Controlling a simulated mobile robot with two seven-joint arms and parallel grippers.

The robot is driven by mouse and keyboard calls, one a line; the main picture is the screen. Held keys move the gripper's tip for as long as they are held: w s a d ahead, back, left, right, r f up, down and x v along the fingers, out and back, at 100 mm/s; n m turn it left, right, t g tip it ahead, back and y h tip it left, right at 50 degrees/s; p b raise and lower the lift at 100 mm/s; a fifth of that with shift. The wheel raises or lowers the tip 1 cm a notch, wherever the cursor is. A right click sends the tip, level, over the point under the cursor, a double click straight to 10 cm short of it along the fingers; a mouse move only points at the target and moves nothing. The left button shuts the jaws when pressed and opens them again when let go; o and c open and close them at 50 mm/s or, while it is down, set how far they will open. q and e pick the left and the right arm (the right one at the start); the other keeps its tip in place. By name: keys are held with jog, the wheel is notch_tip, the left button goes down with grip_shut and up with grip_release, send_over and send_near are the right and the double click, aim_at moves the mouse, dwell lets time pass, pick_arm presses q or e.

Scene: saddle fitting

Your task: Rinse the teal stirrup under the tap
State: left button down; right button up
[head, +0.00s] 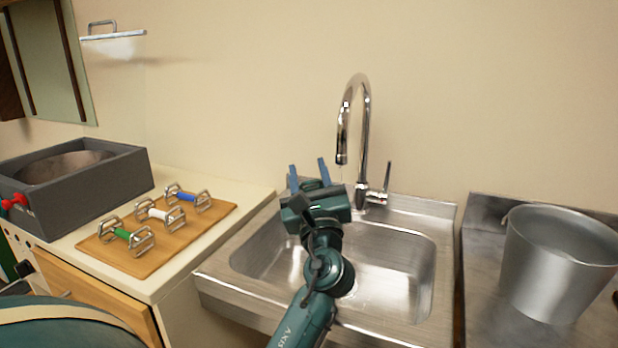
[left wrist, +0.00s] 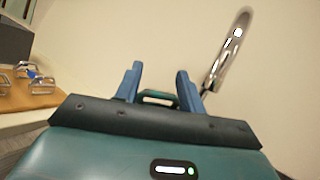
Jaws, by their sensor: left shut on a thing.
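My left gripper (head: 308,169) is over the sink (head: 408,258), its blue fingers pointing up towards the back wall, left of the tap (head: 364,140). In the left wrist view the gripper (left wrist: 158,78) is shut on the teal stirrup (left wrist: 158,97), which shows as a small teal loop between the fingers. Most of the stirrup is hidden by the gripper. The tap's curved spout ends to the right of the fingers and a little higher; it also shows in the left wrist view (left wrist: 228,52). I cannot tell for sure whether water runs. My right gripper is not in view.
A wooden board (head: 143,262) on the left counter holds stirrups with green (head: 127,236), white (head: 160,214) and blue (head: 187,197) grips. A metal bucket (head: 556,270) stands right of the sink. The tap lever (head: 386,178) rises beside the spout.

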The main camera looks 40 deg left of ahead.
pick_arm(q)
jog(key=shift+d, duration=0.2)
jog(key=shift+w+d, duration=0.2)
jog(key=shift+d, duration=0.15)
jog(key=shift+a, duration=0.1)
jog(key=shift+s+a+p, duration=0.2)
jog(key=shift+a+p, duration=0.15)
jog(key=shift+a, duration=0.15)
jog(key=shift+d, duration=0.1)
